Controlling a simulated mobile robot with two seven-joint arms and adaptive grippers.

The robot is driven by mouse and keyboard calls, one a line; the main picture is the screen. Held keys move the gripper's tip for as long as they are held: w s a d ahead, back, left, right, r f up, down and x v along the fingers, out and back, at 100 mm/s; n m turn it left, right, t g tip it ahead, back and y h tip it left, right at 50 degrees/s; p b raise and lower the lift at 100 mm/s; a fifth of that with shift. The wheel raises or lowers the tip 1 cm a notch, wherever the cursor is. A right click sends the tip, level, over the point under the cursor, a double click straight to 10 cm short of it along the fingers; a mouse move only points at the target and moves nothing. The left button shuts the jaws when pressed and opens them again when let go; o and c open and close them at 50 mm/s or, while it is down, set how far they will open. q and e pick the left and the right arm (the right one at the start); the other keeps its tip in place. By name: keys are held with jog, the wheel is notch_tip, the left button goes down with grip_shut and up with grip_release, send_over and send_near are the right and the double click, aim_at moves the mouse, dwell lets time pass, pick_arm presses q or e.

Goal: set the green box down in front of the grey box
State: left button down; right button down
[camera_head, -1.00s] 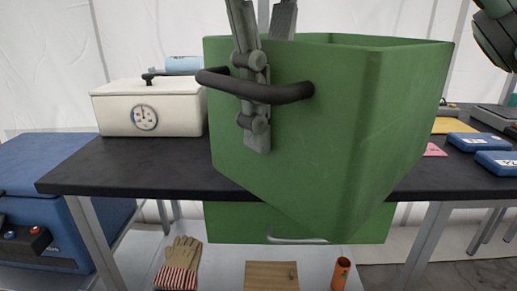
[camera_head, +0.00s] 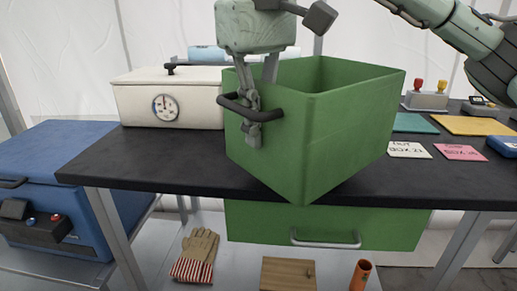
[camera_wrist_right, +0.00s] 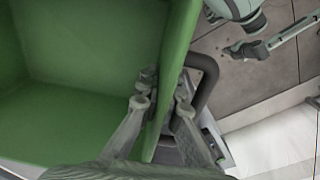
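The green box (camera_head: 345,140) is an open, empty-looking bin with a dark handle, at the front of the black table (camera_head: 130,165). Its lower near corner overlaps the table's front edge; I cannot tell whether it touches the top. My right gripper (camera_head: 252,125) is shut on the wall by the handle. The right wrist view shows its fingers (camera_wrist_right: 160,120) on both sides of the green wall. My left gripper (camera_wrist_right: 255,45) seems to show beyond the handle; its opening is unclear. I cannot clearly make out a grey box; a small grey button unit (camera_head: 425,101) stands at the back right.
A cream box with a dial (camera_head: 175,100) stands at the back left. Labelled cards (camera_head: 409,150) and coloured mats (camera_head: 465,126) lie on the right. A green drawer (camera_head: 390,225) hangs below the tabletop. A blue cooler-like box (camera_head: 60,165) is left. Gloves (camera_head: 197,252) lie below.

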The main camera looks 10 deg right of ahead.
aim_at(258, 176)
jog(key=shift+f, duration=0.5)
notch_tip(258, 176, down, 3)
jog(key=shift+r, duration=0.1)
pick_arm(q)
jog(key=shift+f, duration=0.5)
jog(key=shift+s, duration=0.1)
pick_arm(e)
jog(key=shift+f, duration=0.2)
jog(key=c, duration=2)
grip_release()
pick_arm(q)
jog(key=shift+w+r, duration=0.2)
jog(key=shift+r, duration=0.3)
pick_arm(e)
jog(key=shift+o, duration=1.4)
